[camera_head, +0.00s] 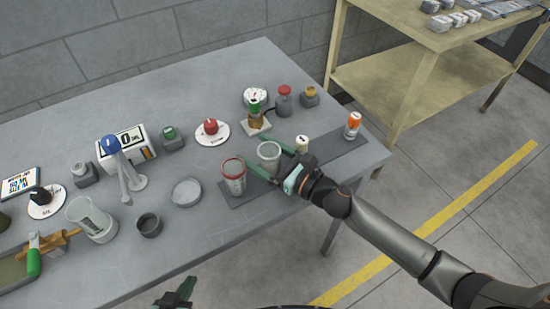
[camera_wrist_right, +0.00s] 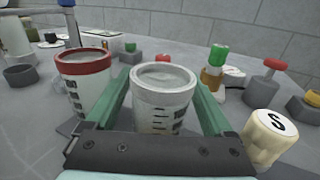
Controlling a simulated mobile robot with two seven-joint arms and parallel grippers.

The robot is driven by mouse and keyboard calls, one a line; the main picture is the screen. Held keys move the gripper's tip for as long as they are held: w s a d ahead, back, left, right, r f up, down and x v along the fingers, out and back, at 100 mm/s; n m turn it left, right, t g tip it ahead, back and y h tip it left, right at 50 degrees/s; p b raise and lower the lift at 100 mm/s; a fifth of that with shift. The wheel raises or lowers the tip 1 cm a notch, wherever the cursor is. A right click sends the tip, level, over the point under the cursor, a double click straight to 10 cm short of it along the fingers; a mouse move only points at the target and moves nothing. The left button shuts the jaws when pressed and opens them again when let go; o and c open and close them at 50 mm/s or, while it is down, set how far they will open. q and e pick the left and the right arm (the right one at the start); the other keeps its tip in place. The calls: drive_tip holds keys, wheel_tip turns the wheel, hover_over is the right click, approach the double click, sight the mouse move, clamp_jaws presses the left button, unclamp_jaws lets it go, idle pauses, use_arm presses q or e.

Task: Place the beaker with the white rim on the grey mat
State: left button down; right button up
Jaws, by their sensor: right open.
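The beaker with the white rim (camera_head: 268,158) is upright between the fingers of my open right gripper (camera_head: 269,162). In the right wrist view the white-rimmed beaker (camera_wrist_right: 162,100) shows a gap to the green fingers on both sides. A long dark grey mat (camera_head: 318,155) lies near the table's front right edge. The beaker is at this mat; its base is partly hidden, so contact is unclear. A beaker with a red rim (camera_head: 233,178) stands just left of the left finger. My left gripper (camera_head: 178,293) is at the bottom edge, away from the table objects; its jaw state is unclear.
A cream container marked S (camera_wrist_right: 268,135) stands close right of my right gripper. An orange-and-white can (camera_head: 352,125) stands at the mat's right end. A light grey disc (camera_head: 187,192) and a dark cup (camera_head: 149,225) lie left. A bottle with a green top (camera_head: 254,108) stands behind.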

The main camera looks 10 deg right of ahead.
sight(277, 165)
drive_tip(key=b+v, duration=0.1)
drive_tip(key=v, duration=0.9)
drive_tip(key=shift+s+d+f+b, duration=0.1)
drive_tip(key=shift+s+d+b, duration=0.2)
use_arm(q)
drive_tip(key=shift+w+d+f, duration=0.25)
drive_tip(key=shift+d+f, duration=0.1)
drive_tip(key=shift+d, duration=0.15)
use_arm(e)
drive_tip(key=shift+s+d, duration=0.45)
use_arm(q)
drive_tip(key=shift+a+f, duration=0.1)
